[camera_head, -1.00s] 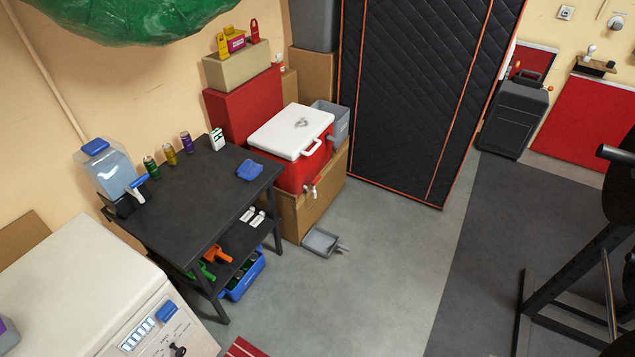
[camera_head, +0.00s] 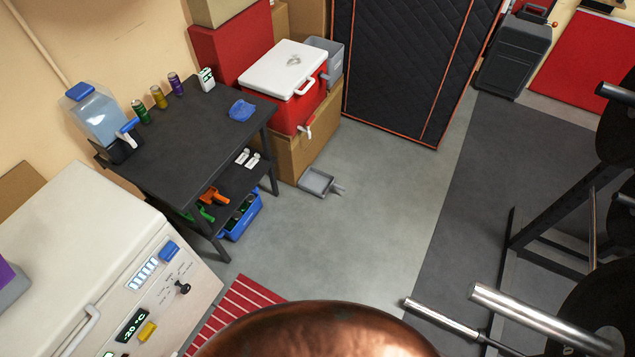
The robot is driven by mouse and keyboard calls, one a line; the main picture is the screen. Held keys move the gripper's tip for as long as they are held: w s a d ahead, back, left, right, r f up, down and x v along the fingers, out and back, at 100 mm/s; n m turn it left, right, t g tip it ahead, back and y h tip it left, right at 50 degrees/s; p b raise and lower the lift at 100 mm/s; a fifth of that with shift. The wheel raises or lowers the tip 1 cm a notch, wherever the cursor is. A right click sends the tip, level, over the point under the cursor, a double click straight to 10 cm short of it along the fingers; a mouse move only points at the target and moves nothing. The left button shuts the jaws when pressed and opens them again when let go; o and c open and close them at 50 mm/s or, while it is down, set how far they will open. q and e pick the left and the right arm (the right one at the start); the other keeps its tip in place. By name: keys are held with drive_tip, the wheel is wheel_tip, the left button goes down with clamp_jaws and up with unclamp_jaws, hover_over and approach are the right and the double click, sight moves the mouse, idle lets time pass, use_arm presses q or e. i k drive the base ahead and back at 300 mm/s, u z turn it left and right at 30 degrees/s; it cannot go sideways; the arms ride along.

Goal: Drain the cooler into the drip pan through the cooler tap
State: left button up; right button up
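The red cooler (camera_head: 293,112) with a white lid (camera_head: 285,69) stands on a cardboard box (camera_head: 310,139) beyond the black table. The lid is closed. The cooler tap (camera_head: 306,130) sticks out low on the cooler's front, with a whitish handle and a small red part. The grey drip pan (camera_head: 317,182) lies on the floor in front of the box, below and slightly right of the tap. It looks empty, and no stream shows at the tap. Neither of my grippers shows in the head view.
A black table (camera_head: 184,128) with a water dispenser (camera_head: 98,117), cans and a blue cloth (camera_head: 242,110) stands left of the cooler. A white freezer (camera_head: 80,255) is at lower left. A weight rack (camera_head: 560,230) is on the right. The grey floor (camera_head: 372,215) between is open.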

sight(311, 120)
drive_tip(key=z, duration=0.1)
drive_tip(key=i, duration=1.6)
drive_tip(key=z, duration=0.8)
drive_tip(key=i, duration=0.4)
drive_tip(key=u, duration=0.3)
